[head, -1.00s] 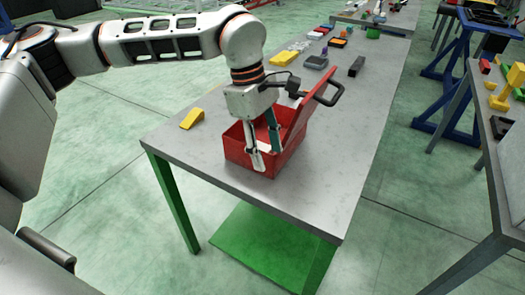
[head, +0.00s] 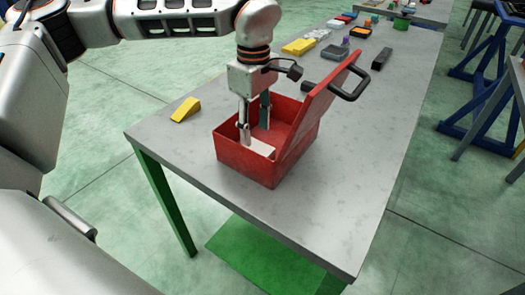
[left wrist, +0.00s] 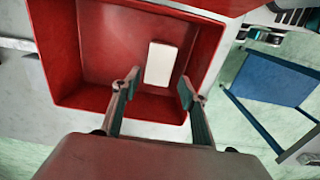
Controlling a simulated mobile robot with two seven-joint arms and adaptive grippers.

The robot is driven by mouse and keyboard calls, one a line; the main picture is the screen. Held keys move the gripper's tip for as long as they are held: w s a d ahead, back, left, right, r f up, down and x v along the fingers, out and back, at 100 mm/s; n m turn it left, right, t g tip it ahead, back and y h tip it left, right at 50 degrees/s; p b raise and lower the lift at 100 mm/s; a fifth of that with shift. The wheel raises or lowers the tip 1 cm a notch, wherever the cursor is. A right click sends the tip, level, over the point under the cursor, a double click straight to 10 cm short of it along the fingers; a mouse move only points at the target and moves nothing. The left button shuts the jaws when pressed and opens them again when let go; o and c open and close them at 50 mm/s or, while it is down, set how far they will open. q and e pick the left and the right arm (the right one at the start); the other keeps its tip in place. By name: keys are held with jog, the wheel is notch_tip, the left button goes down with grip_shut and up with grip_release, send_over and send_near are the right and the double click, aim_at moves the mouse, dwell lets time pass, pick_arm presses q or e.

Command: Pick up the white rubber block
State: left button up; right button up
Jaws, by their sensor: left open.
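The white rubber block (head: 262,147) lies inside an open red toolbox (head: 245,163) near the front of the grey table. In the left wrist view the white block (left wrist: 161,64) rests on the box floor, beyond and between the fingertips. My left gripper (head: 255,128) points down into the box with its fingers spread. In the left wrist view the left gripper (left wrist: 158,88) is open and empty, one fingertip on each side of the block's near end. Part of the block is hidden by a finger and the box wall in the head view. My right gripper is not in view.
The red lid (head: 318,105) with its black handle (head: 352,88) stands tilted up at the box's right. A yellow wedge (head: 186,109) lies left of the box. Several parts, including a dark block (head: 382,59), lie farther back. The table front is clear.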

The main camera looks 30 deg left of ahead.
aim_at(258, 147)
pick_arm(q)
jog(key=shift+s+f, duration=0.2)
jog(key=shift+f, duration=0.3)
jog(key=f, duration=0.4)
jog(key=f+b, duration=0.1)
jog(key=f, duration=0.1)
jog(key=shift+w+d, duration=0.25)
jog(key=c, duration=1)
